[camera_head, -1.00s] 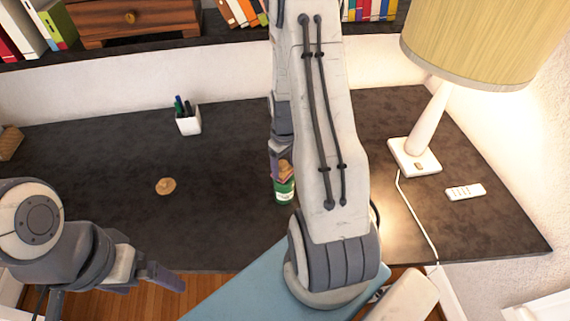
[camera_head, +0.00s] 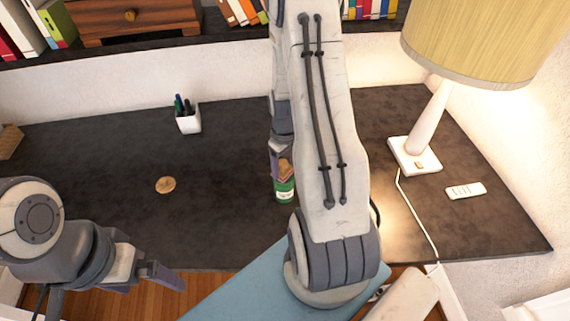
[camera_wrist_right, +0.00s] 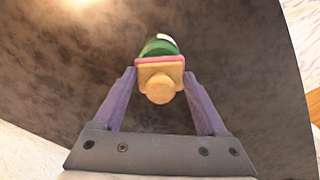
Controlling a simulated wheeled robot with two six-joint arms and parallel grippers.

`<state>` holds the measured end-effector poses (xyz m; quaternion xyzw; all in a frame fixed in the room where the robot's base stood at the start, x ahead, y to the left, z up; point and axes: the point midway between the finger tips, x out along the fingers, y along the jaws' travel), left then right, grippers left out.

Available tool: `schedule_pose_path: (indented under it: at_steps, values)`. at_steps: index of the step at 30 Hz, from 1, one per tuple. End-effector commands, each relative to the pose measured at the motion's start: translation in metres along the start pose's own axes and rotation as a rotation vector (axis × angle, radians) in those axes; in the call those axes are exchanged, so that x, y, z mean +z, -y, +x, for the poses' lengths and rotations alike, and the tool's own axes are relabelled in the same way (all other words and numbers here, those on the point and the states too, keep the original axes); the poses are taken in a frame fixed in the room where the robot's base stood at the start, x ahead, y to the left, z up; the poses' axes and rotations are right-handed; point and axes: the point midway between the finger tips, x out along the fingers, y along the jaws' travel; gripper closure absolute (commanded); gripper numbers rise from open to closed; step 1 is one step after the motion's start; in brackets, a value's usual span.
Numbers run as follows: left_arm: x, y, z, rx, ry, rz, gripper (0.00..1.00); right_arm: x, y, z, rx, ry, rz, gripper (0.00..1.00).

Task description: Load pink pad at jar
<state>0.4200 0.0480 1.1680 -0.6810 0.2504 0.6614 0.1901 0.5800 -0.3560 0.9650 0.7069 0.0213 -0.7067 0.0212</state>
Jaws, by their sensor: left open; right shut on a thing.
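The pink pad (camera_wrist_right: 161,60) shows as a thin pink layer on a tan wooden block with a round knob, in the right wrist view. My right gripper (camera_wrist_right: 160,74) is shut on this block. The green jar (camera_head: 285,191) with a white label stands on the dark desk, right at the held block; the jar (camera_wrist_right: 158,47) also shows just beyond the pink layer. I cannot tell whether pad and jar touch. My right arm hides part of the desk around them. My left gripper (camera_head: 160,278) is open and empty at the desk's front left.
A round tan disc (camera_head: 165,185) lies on the desk (camera_head: 100,220) left of the jar. A white pen cup (camera_head: 188,122) stands behind it. A lamp (camera_head: 415,155) with a cord and a white remote (camera_head: 466,191) are on the right. The left middle of the desk is mostly clear.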

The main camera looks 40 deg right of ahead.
Motion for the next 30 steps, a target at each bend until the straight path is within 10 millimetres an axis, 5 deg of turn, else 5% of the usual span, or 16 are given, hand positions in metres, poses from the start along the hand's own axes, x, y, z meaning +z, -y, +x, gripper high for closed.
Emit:
schedule_pose_path:
  at_steps: [30]
  values:
    - [0.0002,0.0003,0.0044,0.0,0.0,0.0,0.0,0.0,0.0001,0.0074,0.0,0.0,0.0,0.7]
